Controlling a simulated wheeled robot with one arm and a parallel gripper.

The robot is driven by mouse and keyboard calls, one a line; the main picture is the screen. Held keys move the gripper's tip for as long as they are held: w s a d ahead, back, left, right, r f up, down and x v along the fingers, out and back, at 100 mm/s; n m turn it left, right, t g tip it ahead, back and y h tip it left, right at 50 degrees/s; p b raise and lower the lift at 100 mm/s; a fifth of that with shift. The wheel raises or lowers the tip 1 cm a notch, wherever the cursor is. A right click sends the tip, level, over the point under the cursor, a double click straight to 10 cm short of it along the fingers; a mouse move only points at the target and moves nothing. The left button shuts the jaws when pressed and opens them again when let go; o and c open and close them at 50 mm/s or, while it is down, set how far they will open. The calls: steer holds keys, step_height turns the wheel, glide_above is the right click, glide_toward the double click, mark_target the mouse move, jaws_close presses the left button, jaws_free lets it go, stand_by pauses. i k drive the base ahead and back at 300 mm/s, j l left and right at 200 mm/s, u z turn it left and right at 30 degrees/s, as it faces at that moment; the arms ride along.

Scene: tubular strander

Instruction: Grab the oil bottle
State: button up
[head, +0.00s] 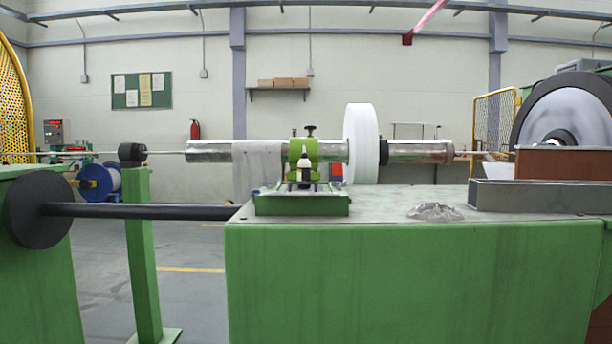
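A small bottle (304,174) with a dark body, a pale label and a white pointed nozzle stands upright at the middle of the view; it looks like the oil bottle. It is in front of the green clamp block (312,151) that holds the metal tube. It stands at or just in front of the green base tray (302,204) on the machine's top; its exact footing is hard to tell. My gripper is not in this view.
The green machine bench (400,285) fills the front right. A grey crumpled heap (435,211) and a long metal box (540,196) lie on its top. A white disc (361,145) rises right of the bottle. A dark shaft (150,211) and green post (142,255) stand left.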

mark_target(304, 166)
steer(key=i+j, duration=0.1)
steer(key=j, duration=0.25)
steer(key=i+j+u, duration=0.15)
steer(key=j, duration=0.55)
steer(key=i+j+u, duration=0.15)
steer(key=j, duration=0.2)
